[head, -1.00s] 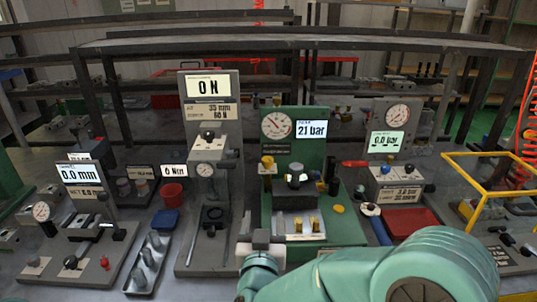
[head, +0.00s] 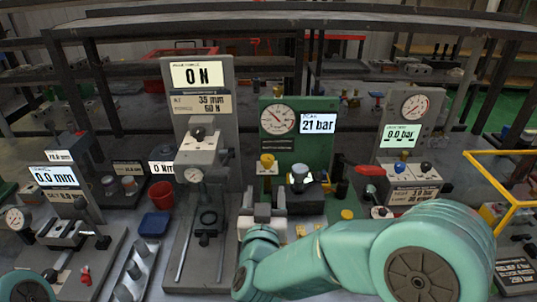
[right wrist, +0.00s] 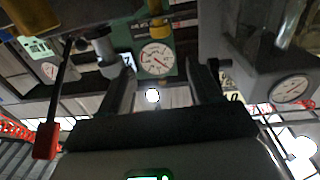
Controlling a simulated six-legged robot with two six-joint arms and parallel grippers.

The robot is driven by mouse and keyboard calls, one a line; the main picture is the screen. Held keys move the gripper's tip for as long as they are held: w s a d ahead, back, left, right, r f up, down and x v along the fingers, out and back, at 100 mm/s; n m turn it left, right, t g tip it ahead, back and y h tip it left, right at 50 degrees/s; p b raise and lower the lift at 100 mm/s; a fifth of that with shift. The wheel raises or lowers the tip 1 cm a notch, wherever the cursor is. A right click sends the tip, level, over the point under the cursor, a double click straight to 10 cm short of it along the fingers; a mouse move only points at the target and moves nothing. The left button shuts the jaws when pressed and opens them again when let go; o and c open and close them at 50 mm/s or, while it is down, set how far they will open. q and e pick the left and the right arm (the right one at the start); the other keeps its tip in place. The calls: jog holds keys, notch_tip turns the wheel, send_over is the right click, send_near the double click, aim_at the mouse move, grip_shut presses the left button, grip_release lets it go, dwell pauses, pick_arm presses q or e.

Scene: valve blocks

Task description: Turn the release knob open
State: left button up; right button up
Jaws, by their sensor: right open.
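The green station (head: 318,150) stands in the middle of the head view with a round gauge (head: 278,118) and a display reading 21 bar. It carries a yellow knob (head: 266,160) and a grey-topped dark knob (head: 299,173); I cannot tell which is the release knob. My right gripper (head: 263,198) is open and empty in front of the station, just below the yellow knob, apart from it. In the right wrist view the open fingers (right wrist: 160,80) frame the gauge, with the yellow knob (right wrist: 159,30) above. My left gripper is not in view.
A tall grey press (head: 202,110) reading 0 N stands close left. A grey gauge unit (head: 405,140) reading 0.0 bar stands right, with a red-handled part (head: 368,170) between. A red cup (head: 161,194) and blue box (head: 155,224) sit left. A yellow frame (head: 510,205) is far right.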

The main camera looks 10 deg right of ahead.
aim_at(267, 158)
jog(key=p+x, duration=0.2)
jog(key=x, duration=1.3)
jog(key=shift+f, duration=0.1)
jog(key=c, duration=0.9)
jog(key=shift+a, duration=0.1)
jog(key=shift+c, duration=0.2)
